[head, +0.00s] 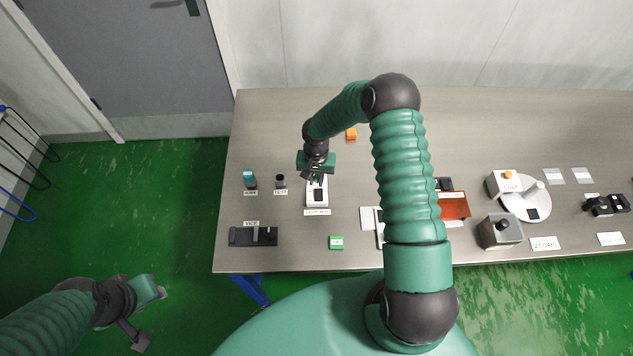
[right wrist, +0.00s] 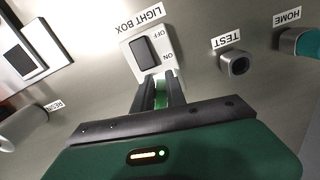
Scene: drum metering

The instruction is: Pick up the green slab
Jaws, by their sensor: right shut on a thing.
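My right gripper (head: 316,179) is over the table at the light box (head: 317,197). In the right wrist view its two dark fingers (right wrist: 160,97) are shut on a narrow green piece, which I take to be the green slab (right wrist: 161,90). Most of the slab is hidden by the fingers. Its tip is close to the ON end of the light box plate (right wrist: 168,56); I cannot tell whether they touch. My left gripper (head: 150,292) is over the green floor left of the table, and its jaws are not clear.
Left of the light box are a TEST socket (head: 280,181) and a HOME holder (head: 250,181) with a teal piece. An orange block (head: 351,134) lies behind; the back left is clear.

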